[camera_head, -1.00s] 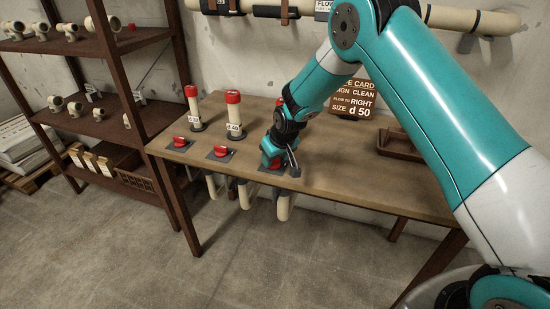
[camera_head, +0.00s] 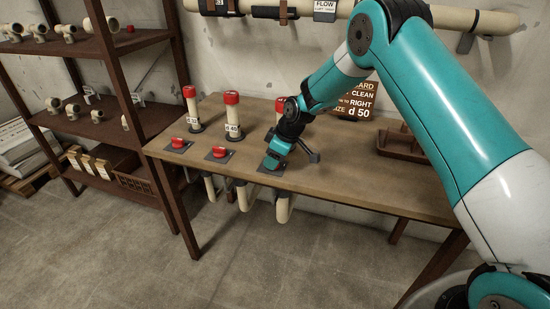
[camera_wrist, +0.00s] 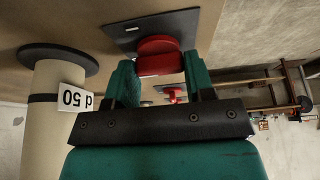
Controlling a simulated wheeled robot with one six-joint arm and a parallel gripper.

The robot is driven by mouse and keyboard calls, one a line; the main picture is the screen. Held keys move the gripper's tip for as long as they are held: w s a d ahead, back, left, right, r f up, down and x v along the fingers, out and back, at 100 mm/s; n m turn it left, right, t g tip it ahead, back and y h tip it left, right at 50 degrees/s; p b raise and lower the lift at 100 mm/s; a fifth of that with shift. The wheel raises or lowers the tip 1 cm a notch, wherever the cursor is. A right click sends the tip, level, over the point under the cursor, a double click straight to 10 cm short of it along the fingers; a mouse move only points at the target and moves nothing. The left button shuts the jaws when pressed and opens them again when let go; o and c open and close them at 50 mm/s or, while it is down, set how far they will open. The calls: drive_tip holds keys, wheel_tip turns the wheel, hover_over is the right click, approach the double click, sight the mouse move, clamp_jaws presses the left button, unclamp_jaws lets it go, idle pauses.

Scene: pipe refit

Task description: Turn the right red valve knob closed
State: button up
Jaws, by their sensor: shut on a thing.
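The right red valve knob (camera_wrist: 158,57) sits on its dark square plate (camera_wrist: 150,27) in the wrist view, between the two teal fingers of my gripper (camera_wrist: 160,72). The fingers are shut on it. In the head view my gripper (camera_head: 273,161) is at the front edge of the table, over the rightmost plate, and hides the knob. The knob's exact angle is hard to tell. Behind it stands the pipe labelled d 50 (camera_wrist: 52,115); its red cap (camera_head: 281,104) shows beside my wrist in the head view.
Two other red knobs, the left (camera_head: 178,143) and the middle (camera_head: 218,153), sit along the front edge. Two capped pipes (camera_head: 191,108) stand behind them. A brown tray (camera_head: 400,150) lies at the right. Shelving (camera_head: 105,60) stands on the left.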

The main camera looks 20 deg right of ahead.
drive_tip(key=shift+s+a, duration=0.1)
idle(0.3)
drive_tip(key=o, duration=0.9)
drive_tip(key=shift+r, duration=0.4)
drive_tip(key=v, duration=1.6)
drive_tip(key=shift+s+d+r, duration=0.15)
drive_tip(key=shift+d+r, duration=0.05)
drive_tip(key=shift+d, duration=0.1)
